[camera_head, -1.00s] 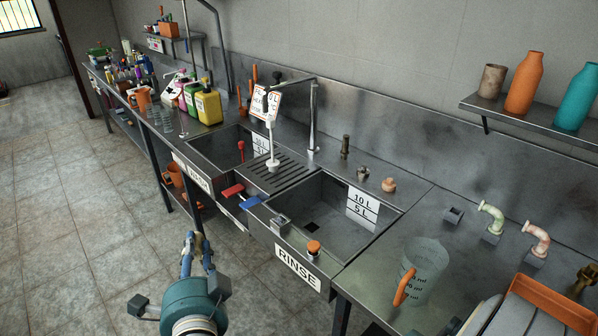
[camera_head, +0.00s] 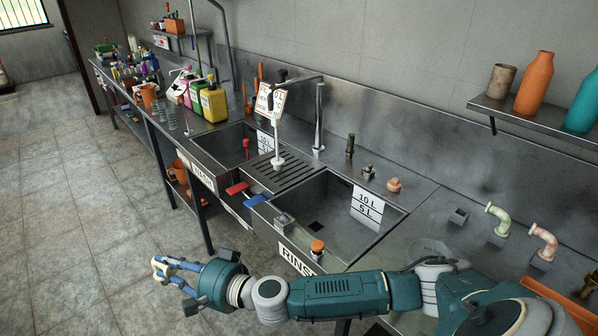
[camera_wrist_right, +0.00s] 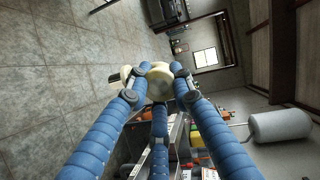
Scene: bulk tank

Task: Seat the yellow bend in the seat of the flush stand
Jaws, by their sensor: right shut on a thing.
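My right gripper (camera_head: 172,272) is out over the floor in front of the sinks, its blue fingers pointing left. It is shut on a pale yellow bend (camera_wrist_right: 160,82), seen at the fingertips in the right wrist view; the fingers hide part of it. The bend also shows small in the head view (camera_head: 158,268). I cannot tell whether these are the flush stand. My left gripper is out of view.
The rinse sink (camera_head: 345,215) has a raised rim and a tall tap (camera_head: 319,120). An orange-topped item (camera_head: 317,247) stands at its front edge. My right arm hides much of the near counter and the measuring jug. The floor (camera_head: 80,220) at left is clear.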

